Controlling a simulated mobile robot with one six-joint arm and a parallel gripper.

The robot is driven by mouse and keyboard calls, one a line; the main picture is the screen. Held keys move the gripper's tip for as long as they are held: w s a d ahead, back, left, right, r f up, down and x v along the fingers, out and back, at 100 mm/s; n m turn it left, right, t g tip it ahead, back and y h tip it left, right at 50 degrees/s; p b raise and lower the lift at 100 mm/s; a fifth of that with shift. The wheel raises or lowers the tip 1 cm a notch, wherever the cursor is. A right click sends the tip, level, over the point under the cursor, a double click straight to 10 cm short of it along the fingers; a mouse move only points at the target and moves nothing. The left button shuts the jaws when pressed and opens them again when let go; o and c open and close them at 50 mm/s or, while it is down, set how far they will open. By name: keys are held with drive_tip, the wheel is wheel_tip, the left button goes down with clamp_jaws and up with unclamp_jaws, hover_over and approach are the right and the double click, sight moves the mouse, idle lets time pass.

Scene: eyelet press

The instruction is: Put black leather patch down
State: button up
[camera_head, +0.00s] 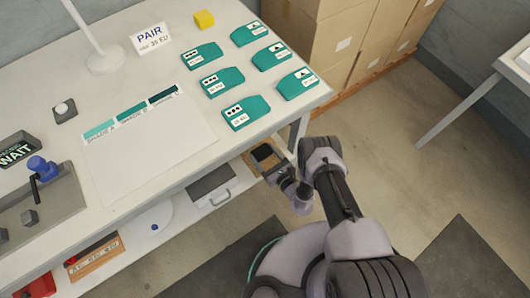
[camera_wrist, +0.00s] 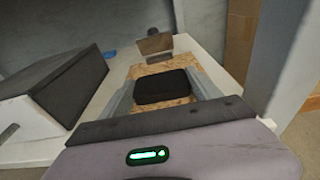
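A black leather patch (camera_wrist: 165,86) shows in the wrist view as a dark, rounded pad. It lies on or just over a brown chipboard surface (camera_wrist: 154,69). My gripper (camera_wrist: 161,82) has one grey finger on each side of the patch, set wide apart. I cannot tell whether the fingers press on its edges or stand slightly clear. In the head view my gripper (camera_head: 275,168) is low at the right end of the lower shelf, below the table edge. The dark patch (camera_head: 265,153) shows just beyond it, partly covered.
The white table (camera_head: 160,150) overhangs the lower shelf, and its leg (camera_head: 299,130) stands close to the right of my gripper. A grey box (camera_wrist: 68,85) sits left of the fingers. A small metal stand (camera_wrist: 156,44) is beyond the patch. Cardboard boxes (camera_head: 345,35) stand behind.

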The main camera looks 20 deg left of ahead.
drive_tip(key=o, duration=0.4)
drive_tip(key=shift+o, duration=0.2)
drive_tip(key=shift+s+d+r, duration=0.15)
drive_tip(key=shift+d+r, duration=0.05)
drive_tip(key=shift+r, duration=0.05)
drive_tip(key=p+v, duration=0.1)
drive_tip(key=v, duration=1)
drive_tip(key=shift+s+d+p, duration=0.2)
drive_tip(key=shift+p, duration=0.2)
